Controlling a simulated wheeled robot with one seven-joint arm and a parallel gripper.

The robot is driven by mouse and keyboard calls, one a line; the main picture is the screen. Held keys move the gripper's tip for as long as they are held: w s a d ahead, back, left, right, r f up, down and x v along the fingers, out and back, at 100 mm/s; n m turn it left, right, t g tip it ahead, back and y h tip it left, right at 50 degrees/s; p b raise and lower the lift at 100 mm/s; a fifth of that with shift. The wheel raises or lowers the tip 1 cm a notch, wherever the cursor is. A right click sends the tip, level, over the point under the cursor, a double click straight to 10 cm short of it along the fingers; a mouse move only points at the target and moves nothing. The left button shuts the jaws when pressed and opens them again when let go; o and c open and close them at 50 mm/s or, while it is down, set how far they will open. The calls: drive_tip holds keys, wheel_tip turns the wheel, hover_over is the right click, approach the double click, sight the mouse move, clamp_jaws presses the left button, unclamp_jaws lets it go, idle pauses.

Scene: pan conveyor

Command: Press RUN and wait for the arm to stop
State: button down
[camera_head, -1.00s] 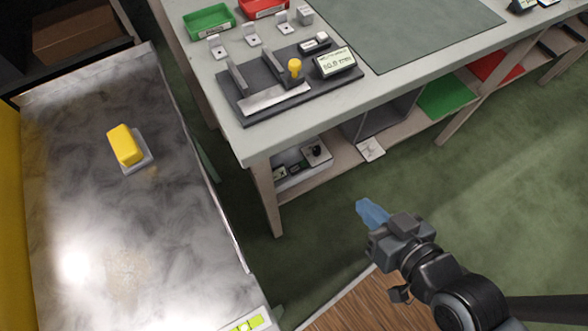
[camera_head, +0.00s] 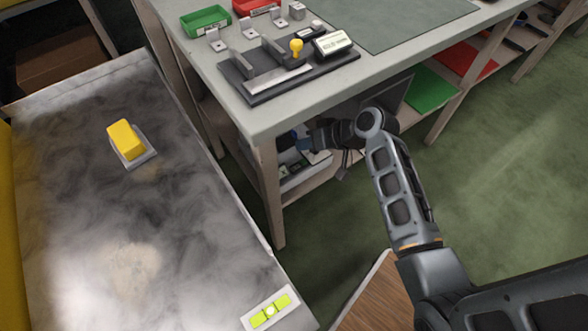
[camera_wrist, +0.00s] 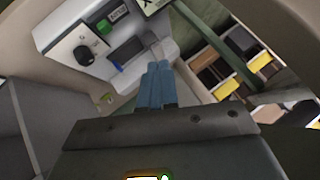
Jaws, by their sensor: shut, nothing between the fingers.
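My gripper (camera_head: 304,145) is under the workbench, at the lower shelf, partly hidden by the bench edge. In the wrist view its blue fingers (camera_wrist: 157,78) are shut together with nothing between them. Their tips point at a pale control box (camera_wrist: 135,45), apart from it or touching, I cannot tell. The box has a black knob (camera_wrist: 85,55) on a white plate, a dark rectangular panel and small green parts. No RUN label can be read, so I cannot tell which part is RUN. In the head view the box shows only partly beside my gripper.
The workbench top (camera_head: 262,125) overhangs my arm, and a bench leg (camera_head: 267,190) stands left of it. A metal table (camera_head: 80,230) with a yellow block (camera_head: 124,139) is at the left. Shelves with yellow and dark boxes (camera_wrist: 240,45) show in the wrist view.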

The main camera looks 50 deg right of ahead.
drive_tip(key=shift+w+d+r+n+y, duration=0.15)
drive_tip(key=shift+w+d+r+y, duration=0.15)
drive_tip(key=shift+d, duration=0.45)
drive_tip(key=shift+w+d+r+n+y, duration=0.1)
drive_tip(key=shift+w+d+n+y, duration=0.2)
drive_tip(key=shift+d, duration=0.4)
drive_tip(key=shift+f+b, duration=0.1)
drive_tip(key=shift+b, duration=0.2)
drive_tip(key=b, duration=0.7)
hover_over(307, 161)
wheel_tip(307, 161, down, 7)
drive_tip(key=shift+f, duration=0.2)
drive_tip(key=shift+f+b, duration=0.4)
drive_tip(key=shift+f, duration=0.25)
drive_tip(key=shift+f, duration=0.15)
drive_tip(key=shift+f, duration=0.25)
